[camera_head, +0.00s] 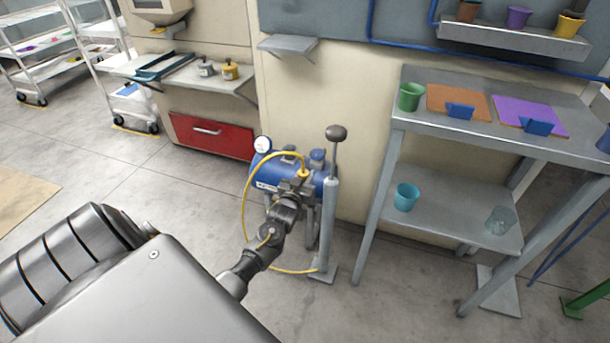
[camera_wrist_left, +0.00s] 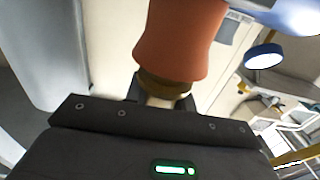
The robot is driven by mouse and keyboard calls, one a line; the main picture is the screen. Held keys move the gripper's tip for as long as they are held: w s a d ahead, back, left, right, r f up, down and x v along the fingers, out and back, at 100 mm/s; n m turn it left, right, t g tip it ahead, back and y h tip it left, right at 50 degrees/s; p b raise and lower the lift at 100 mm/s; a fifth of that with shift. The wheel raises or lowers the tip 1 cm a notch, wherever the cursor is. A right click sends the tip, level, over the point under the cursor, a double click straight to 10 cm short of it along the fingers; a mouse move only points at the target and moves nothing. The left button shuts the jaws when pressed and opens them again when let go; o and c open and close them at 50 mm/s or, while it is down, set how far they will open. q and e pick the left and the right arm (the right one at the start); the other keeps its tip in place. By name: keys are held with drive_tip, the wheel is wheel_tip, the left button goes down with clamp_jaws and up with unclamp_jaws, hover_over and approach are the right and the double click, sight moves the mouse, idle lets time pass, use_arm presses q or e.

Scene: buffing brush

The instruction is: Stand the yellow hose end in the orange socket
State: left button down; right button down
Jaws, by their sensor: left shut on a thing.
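The yellow hose end (camera_head: 303,174) shows at the tips of my left gripper (camera_head: 292,192) in the head view, in front of the blue tank (camera_head: 266,172). The gripper is shut on it, and the thin yellow hose loops down to the left. In the left wrist view an orange cylinder (camera_wrist_left: 178,40) with a dull gold collar (camera_wrist_left: 165,86) stands right at the fingers. It looks like the orange socket, but I cannot tell whether the hose end is inside or only against it. In the head view the socket is hidden. My right gripper is not in view.
A grey post (camera_head: 328,230) with a dark knob stands close right of the gripper. A round gauge (camera_head: 262,145) sits at the tank's left. A metal table (camera_head: 425,118) with cups and mats is farther right. Open floor lies to the left.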

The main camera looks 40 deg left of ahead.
use_arm(q)
drive_tip(key=c, duration=1.1)
unclamp_jaws()
drive_tip(key=shift+s, duration=0.1)
drive_tip(key=p+v, duration=0.1)
drive_tip(key=v, duration=0.9)
drive_tip(key=shift+s+d+p, duration=0.2)
drive_tip(key=shift+s+p, duration=0.05)
drive_tip(key=shift+p, duration=0.05)
